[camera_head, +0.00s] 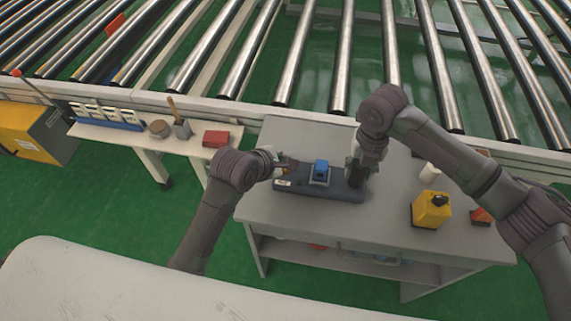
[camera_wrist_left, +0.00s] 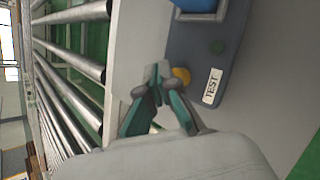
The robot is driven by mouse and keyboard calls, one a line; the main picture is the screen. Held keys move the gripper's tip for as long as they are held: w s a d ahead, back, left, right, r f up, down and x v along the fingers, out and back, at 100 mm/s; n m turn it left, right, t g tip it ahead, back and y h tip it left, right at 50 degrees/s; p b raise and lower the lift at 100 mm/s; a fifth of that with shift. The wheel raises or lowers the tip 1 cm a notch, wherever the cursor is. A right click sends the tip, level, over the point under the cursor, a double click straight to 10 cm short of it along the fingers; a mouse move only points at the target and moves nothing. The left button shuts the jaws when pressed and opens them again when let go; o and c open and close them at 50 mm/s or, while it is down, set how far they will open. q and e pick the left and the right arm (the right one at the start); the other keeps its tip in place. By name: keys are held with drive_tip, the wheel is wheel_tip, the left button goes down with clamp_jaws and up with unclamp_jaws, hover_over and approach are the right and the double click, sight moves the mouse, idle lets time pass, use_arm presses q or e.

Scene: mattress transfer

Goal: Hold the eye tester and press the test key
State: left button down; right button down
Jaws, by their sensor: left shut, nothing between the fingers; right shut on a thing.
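The eye tester (camera_head: 335,191) is a long dark grey-blue box lying on the grey table, with a blue block (camera_head: 320,172) on top. In the left wrist view, the tester (camera_wrist_left: 236,12) shows a white TEST label (camera_wrist_left: 212,86), a yellow round key (camera_wrist_left: 182,76) and a dark green round spot (camera_wrist_left: 216,47). My left gripper (camera_wrist_left: 157,82) is shut and empty, its tips right beside the yellow key; I cannot tell whether they touch. In the head view the left gripper (camera_head: 291,165) is over the tester's left end. My right gripper (camera_head: 357,178) is shut on the tester's right end.
A yellow box with a black knob (camera_head: 431,209) and a white cylinder (camera_head: 429,173) stand on the table's right side. A roller conveyor (camera_head: 340,60) runs behind the table. A side bench (camera_head: 150,140) at left holds a red box (camera_head: 216,139) and other items.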

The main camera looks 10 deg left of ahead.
use_arm(q)
drive_tip(key=shift+f, duration=1)
use_arm(e)
drive_tip(key=shift+r, duration=0.1)
idle(1.0)
use_arm(q)
drive_tip(key=shift+r, duration=1.35)
drive_tip(key=shift+r, duration=2.5)
use_arm(e)
drive_tip(key=c, duration=0.6)
unclamp_jaws()
